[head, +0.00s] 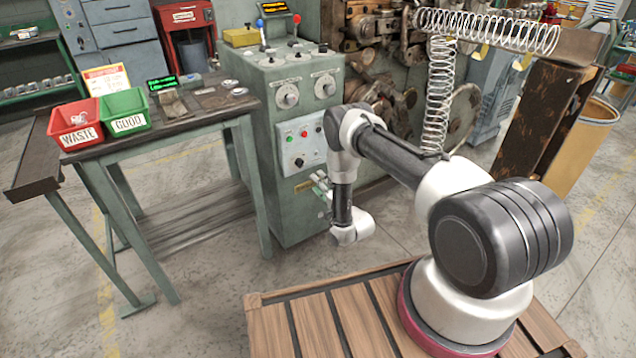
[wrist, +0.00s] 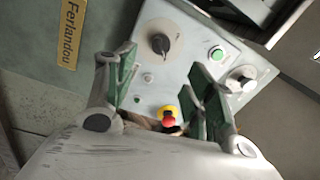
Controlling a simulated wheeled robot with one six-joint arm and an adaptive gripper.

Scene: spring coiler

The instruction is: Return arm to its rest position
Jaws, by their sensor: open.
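My gripper (head: 321,188) is in front of the lower part of the green machine's control cabinet (head: 292,215) in the head view, just below its button panel (head: 300,143). My arm reaches left from its base, bends at the elbow and drops to the wrist. In the wrist view my gripper (wrist: 165,82) has its two green-padded fingers spread apart with nothing held between them. A red stop button on a yellow collar (wrist: 168,117) shows between the fingers. A black knob (wrist: 160,44) and a green button (wrist: 217,53) lie beyond. I cannot tell whether a finger touches the panel.
A workbench (head: 215,112) at left carries a red WASTE bin (head: 75,122) and a green GOOD bin (head: 124,109). A long spring (head: 490,30) lies at the upper right, and another spring (head: 438,95) hangs behind my arm. Bare floor (head: 200,290) lies left of my wooden-slatted platform.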

